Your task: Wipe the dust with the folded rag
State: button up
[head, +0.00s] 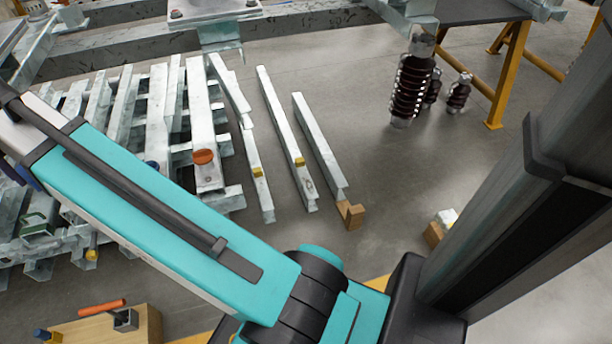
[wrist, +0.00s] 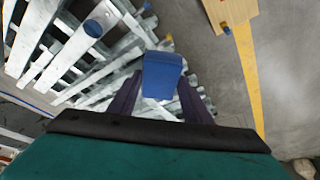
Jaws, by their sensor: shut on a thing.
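In the wrist view, my gripper (wrist: 161,88) has its two dark purple fingers shut on a blue block-like thing, which I take to be the folded rag (wrist: 162,72). The rag is held between the fingertips, above or in front of a stack of pale galvanised steel beams (wrist: 122,62). I cannot tell whether the rag touches a beam. No dust is clearly visible in either view. In the head view my arm crosses the lower left and hides part of the beam stack (head: 201,110).
Separate beams (head: 285,125) lie on the grey floor. A wooden box (head: 140,325) with an orange-handled tool (head: 102,307) stands at lower left. Brown ribbed insulators (head: 410,88) stand at back right.

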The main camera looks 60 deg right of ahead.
jog(key=d+f+m+g+h, duration=0.1)
jog(key=d+f+m, duration=0.4)
jog(key=d, duration=0.5)
jog(key=d+f+m+h, duration=0.25)
jog(key=d+f, duration=0.45)
jog(key=d, duration=0.4)
jog(key=s+d+f+m+g, duration=0.1)
jog(key=s+d+f+m, duration=0.25)
jog(key=d+f, duration=0.4)
jog(key=s+d+f+m+g, duration=0.1)
jog(key=s+d+f+m, duration=0.3)
jog(key=d, duration=0.6)
jog(key=s+d+f+m+g, duration=0.1)
jog(key=s+d+f+m, duration=0.2)
jog(key=s+d+f, duration=0.3)
jog(key=s+d+f+m+g, duration=0.2)
jog(key=s+d+f+m, duration=0.2)
jog(key=s+f, duration=0.5)
jog(key=s+d+f+m+g, duration=0.1)
jog(key=s+d+f+m, duration=0.3)
jog(key=s, duration=1.3)
jog(key=d+f, duration=0.3)
jog(key=d, duration=0.1)
jog(key=shift+s+d+f+b, duration=0.15)
jog(key=shift+f+b, duration=0.2)
jog(key=shift+b, duration=0.05)
jog(key=shift+f, duration=0.15)
